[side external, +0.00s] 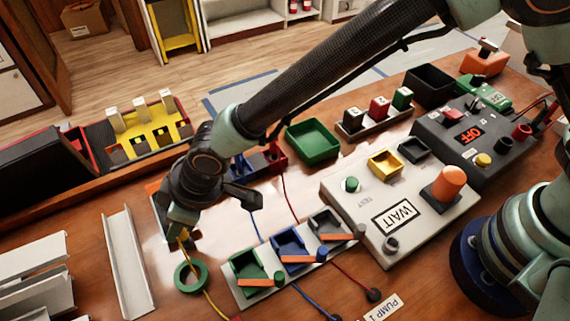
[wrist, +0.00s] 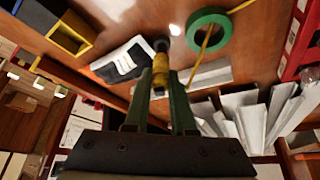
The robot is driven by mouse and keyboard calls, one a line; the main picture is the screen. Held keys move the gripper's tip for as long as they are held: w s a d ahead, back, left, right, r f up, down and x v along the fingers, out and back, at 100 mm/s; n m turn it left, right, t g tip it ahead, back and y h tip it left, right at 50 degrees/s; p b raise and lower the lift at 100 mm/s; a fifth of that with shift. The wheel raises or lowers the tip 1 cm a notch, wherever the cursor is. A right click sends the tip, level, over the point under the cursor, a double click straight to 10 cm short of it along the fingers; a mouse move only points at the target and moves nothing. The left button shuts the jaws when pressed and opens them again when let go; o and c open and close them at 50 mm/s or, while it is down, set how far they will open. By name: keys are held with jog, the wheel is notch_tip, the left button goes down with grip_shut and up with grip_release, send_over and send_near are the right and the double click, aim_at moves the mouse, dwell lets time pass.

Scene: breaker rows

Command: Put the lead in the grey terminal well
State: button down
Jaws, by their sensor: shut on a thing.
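My gripper (side external: 181,238) hangs over the left part of the table, just above and left of a green ring of tape. In the wrist view its fingers (wrist: 160,92) are shut on the yellow lead's plug (wrist: 160,72), which has a dark end. The lead's yellow cable (side external: 207,297) runs down past the green ring toward the bottom edge. The grey terminal well (side external: 326,222) is the right one of three on a pale strip, well to the right of my gripper. An orange lever (side external: 338,237) lies at its front. The well's inside is partly in shadow.
The blue well (side external: 289,241) and green well (side external: 246,262) stand left of the grey one. The green tape ring (side external: 191,277) lies below my gripper. A WAIT panel (side external: 395,214) with raised knobs stands right of the wells. Red and blue wires cross nearby.

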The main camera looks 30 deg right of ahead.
jog(key=shift+f, duration=0.35)
jog(key=c, duration=0.8)
grip_release()
jog(key=shift+f, duration=0.15)
jog(key=shift+o, duration=0.2)
